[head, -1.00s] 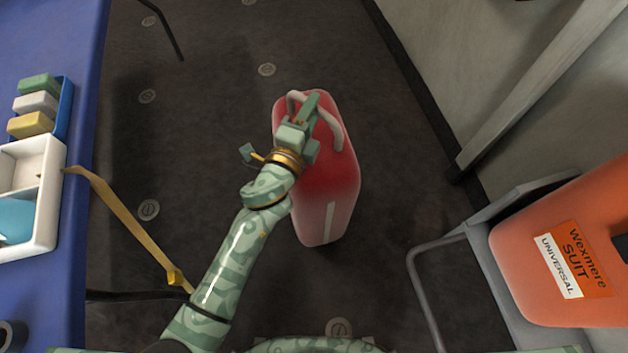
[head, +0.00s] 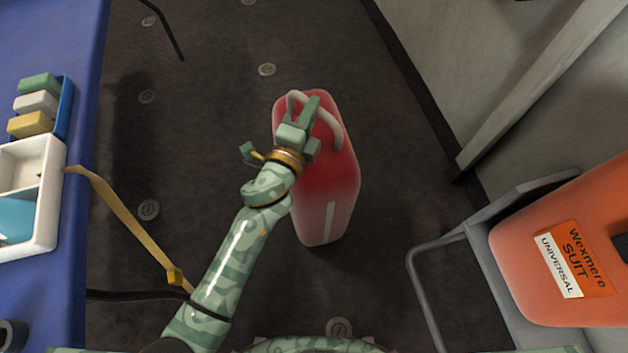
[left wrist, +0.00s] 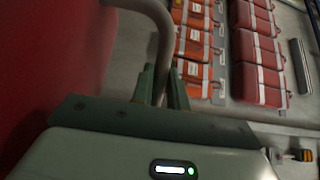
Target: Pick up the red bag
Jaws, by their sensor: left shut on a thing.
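The red bag (head: 330,200) stands upright on the dark floor in the middle of the head view, with a pale stripe on its side and a light grey handle (head: 334,128) on top. My left gripper (head: 308,106) is over the bag's top, shut on the handle. In the left wrist view the two fingers (left wrist: 161,84) close around the grey handle (left wrist: 150,12), and the red bag (left wrist: 50,60) fills the left side. My right gripper is not in view.
A blue table (head: 85,50) at the left bears a white tray (head: 55,200) and several coloured blocks. A yellow strap (head: 130,222) hangs from it. At the right, an orange case (head: 530,260) sits by a grey metal frame (head: 412,262). Floor beyond the bag is clear.

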